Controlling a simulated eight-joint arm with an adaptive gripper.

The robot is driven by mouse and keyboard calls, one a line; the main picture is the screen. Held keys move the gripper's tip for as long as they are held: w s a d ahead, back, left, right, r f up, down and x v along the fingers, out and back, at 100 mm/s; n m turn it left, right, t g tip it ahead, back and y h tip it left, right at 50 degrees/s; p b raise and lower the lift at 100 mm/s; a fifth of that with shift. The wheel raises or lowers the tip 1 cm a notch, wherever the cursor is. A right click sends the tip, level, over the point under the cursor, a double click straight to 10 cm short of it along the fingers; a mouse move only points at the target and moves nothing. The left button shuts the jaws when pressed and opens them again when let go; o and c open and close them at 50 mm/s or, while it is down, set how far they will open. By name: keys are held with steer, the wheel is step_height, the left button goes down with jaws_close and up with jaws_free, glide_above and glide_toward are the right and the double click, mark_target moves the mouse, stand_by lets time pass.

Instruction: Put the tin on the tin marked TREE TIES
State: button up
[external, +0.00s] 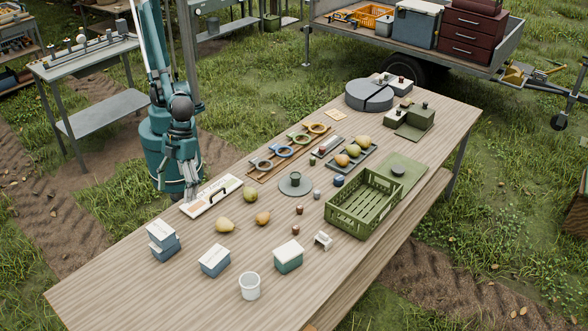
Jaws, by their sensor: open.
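Several box-shaped tins with pale lids stand on the near part of the wooden table. At the left, one blue-grey tin (161,238) appears to sit on another blue-grey tin (167,253). A single blue-grey tin (215,264) stands to their right, and a green tin (288,261) stands farther right. Any lettering is too small to read, so I cannot tell which is marked TREE TIES. My gripper (186,193) is open and points down at the table's left edge, beyond the tins and beside a white tray. It appears empty and apart from them.
The white tray (222,186) lies beside my gripper. Pears (226,225) lie loose between it and the tins. A white cup (249,287) stands between the single blue-grey tin and the green tin. A green crate (362,205) stands at the right. The near left table corner is clear.

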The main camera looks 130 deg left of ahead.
steer(key=s+a+r+n+t+y, duration=0.15)
steer(key=a+r+n, duration=0.25)
steer(key=a, duration=0.5)
steer(key=s+a+r+n+t, duration=0.1)
steer(key=a+r+n+t, duration=0.15)
steer(key=a+r, duration=0.4)
steer(key=s+a+r+n+t+y, duration=0.1)
steer(key=s+a+n, duration=0.3)
steer(key=a, duration=0.5)
steer(key=s+a+r+n+t+y, duration=0.1)
steer(key=s+a+n, duration=0.4)
steer(key=a, duration=0.4)
steer(key=shift+s+a+r+y, duration=0.2)
steer(key=shift+y, duration=0.15)
